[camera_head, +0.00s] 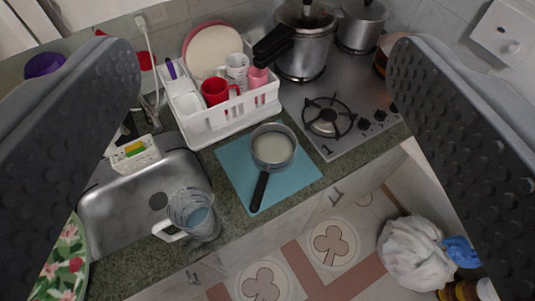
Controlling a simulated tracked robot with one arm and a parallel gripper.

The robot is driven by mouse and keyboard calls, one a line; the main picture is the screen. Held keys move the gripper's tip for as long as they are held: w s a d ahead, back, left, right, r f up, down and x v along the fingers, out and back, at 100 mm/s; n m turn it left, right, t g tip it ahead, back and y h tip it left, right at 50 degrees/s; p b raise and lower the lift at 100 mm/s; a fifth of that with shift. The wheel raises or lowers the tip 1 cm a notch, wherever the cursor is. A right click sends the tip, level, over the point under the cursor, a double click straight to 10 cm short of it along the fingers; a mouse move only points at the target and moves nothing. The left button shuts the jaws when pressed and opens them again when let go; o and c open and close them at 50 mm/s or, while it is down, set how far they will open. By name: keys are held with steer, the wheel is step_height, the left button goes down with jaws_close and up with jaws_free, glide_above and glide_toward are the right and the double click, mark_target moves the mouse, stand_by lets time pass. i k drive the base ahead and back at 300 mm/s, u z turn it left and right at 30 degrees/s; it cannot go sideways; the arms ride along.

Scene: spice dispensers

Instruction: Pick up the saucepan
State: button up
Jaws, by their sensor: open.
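The saucepan (274,149) is a small grey pan with a pale inside. It stands on a light blue mat (300,175) on the counter, and its black handle (260,191) points down toward the counter's front edge. My gripper (265,85) is open and empty, with one dark textured finger at the far left and the other at the far right. The saucepan shows in the gap between the fingers, farther off and not touched by either.
A white dish rack (237,120) with a red mug (216,91) stands behind the saucepan. A pressure cooker (305,45) sits on the stove (350,95). A measuring jug (193,212) stands by the sink (130,200). A white bag (412,255) lies on the floor.

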mark_target(273, 146)
steer(key=u, duration=1)
steer(key=k, duration=1.25)
steer(key=z, duration=0.7)
steer(key=i, duration=1)
steer(key=u, duration=0.1)
